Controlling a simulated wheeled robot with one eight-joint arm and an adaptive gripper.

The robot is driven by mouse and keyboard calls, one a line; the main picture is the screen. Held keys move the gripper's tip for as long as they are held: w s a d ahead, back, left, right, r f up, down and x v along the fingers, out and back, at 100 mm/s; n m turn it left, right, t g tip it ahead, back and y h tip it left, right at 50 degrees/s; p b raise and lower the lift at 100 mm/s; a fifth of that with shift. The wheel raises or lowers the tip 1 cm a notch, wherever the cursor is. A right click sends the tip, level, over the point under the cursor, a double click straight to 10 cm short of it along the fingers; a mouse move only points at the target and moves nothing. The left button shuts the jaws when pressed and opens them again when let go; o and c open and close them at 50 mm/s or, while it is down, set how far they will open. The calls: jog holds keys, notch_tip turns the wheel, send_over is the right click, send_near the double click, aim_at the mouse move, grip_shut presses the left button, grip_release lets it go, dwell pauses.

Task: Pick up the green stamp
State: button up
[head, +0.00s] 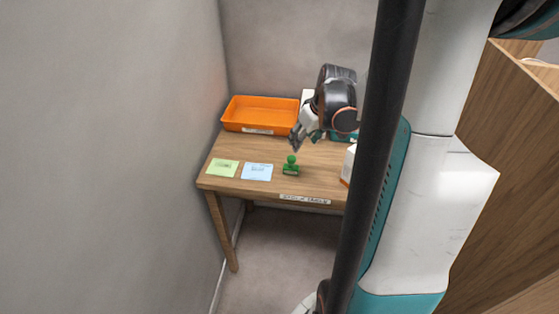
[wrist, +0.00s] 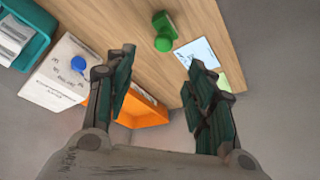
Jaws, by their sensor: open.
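The green stamp (head: 291,166) stands upright on the wooden table near its front edge, with a round knob on top and a block base. In the wrist view the stamp (wrist: 164,32) shows at the upper middle, beyond my fingertips. My gripper (head: 296,138) is open and empty, above the table and a little behind the stamp in the head view. In the wrist view the two fingers of my gripper (wrist: 162,75) are spread wide apart. Nothing touches the stamp.
A blue paper (head: 257,172) and a green paper (head: 223,168) lie left of the stamp. An orange tray (head: 234,121) stands at the back left. A white box with a blue knob (wrist: 65,80) and a teal tray (wrist: 37,24) show in the wrist view. A wall borders the left.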

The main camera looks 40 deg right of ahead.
aim_at(292, 158)
jog(key=b+x, duration=0.2)
jog(key=x, duration=0.6)
jog(key=shift+b, duration=0.3)
jog(key=shift+a+b+x, duration=0.15)
jog(key=shift+b+x, duration=0.55)
jog(key=shift+x, duration=0.65)
jog(key=shift+a+b+x, duration=0.15)
jog(key=shift+b+x, duration=0.55)
jog(key=shift+x, duration=0.6)
jog(key=shift+r, duration=0.1)
jog(key=shift+w, duration=0.1)
jog(key=c, duration=1.2)
